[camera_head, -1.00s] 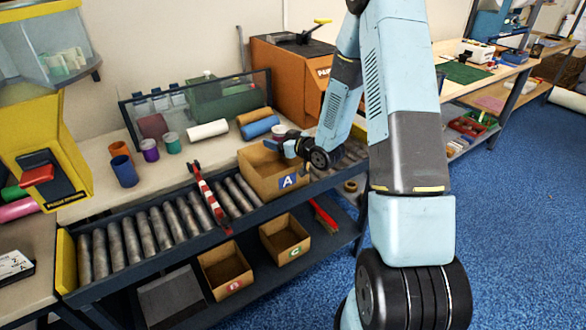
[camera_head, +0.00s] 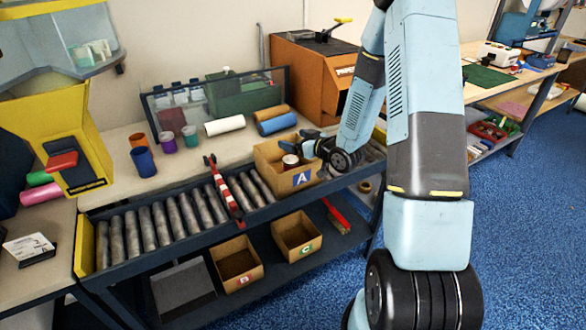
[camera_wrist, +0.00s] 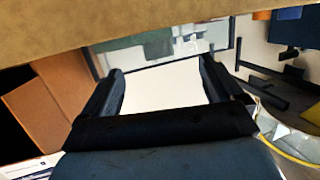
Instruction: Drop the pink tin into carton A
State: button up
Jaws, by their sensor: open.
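Carton A (camera_head: 298,182), an open brown box with a blue "A" label, stands at the right end of the roller conveyor. A small tin with a pale top and reddish-pink side (camera_head: 290,162) shows within its opening; whether it rests on the bottom is hidden. My gripper (camera_head: 308,145) is at the carton's back right, just beside and above the tin. In the wrist view my gripper (camera_wrist: 161,70) has its fingers apart with only a white surface behind them. A brown cardboard edge (camera_wrist: 130,22) crosses the top of that view.
A red-and-white striped bar (camera_head: 224,190) crosses the rollers left of carton A. Cartons B (camera_head: 238,270) and C (camera_head: 297,243) stand on the lower shelf. Coloured cups (camera_head: 143,162) and rolls (camera_head: 276,124) stand behind the conveyor. An orange machine (camera_head: 310,75) is at the back.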

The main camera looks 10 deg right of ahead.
jog(key=v, duration=1)
jog(key=shift+s+d, duration=0.15)
jog(key=shift+s, duration=0.1)
jog(key=shift+r, duration=0.2)
jog(key=s+d+r+m+g+h, duration=0.25)
jog(key=r+h, duration=0.25)
jog(key=r, duration=0.3)
jog(key=s+d+r+m+g+h, duration=0.1)
jog(key=s+d+r+h, duration=0.15)
jog(key=r+h, duration=0.4)
jog(key=s+a+r+m+g+y, duration=0.1)
jog(key=s+a+r, duration=0.1)
jog(key=s, duration=0.5)
jog(key=s+a+r+m+g+y, duration=0.1)
jog(key=s+r, duration=0.4)
jog(key=s, duration=0.3)
jog(key=s+a+r+m+g+y, duration=0.1)
jog(key=s+a+r+g, duration=0.1)
jog(key=s, duration=0.5)
jog(key=shift+s+a+r, duration=0.3)
jog(key=shift+a+r, duration=0.1)
jog(key=shift+r, duration=0.35)
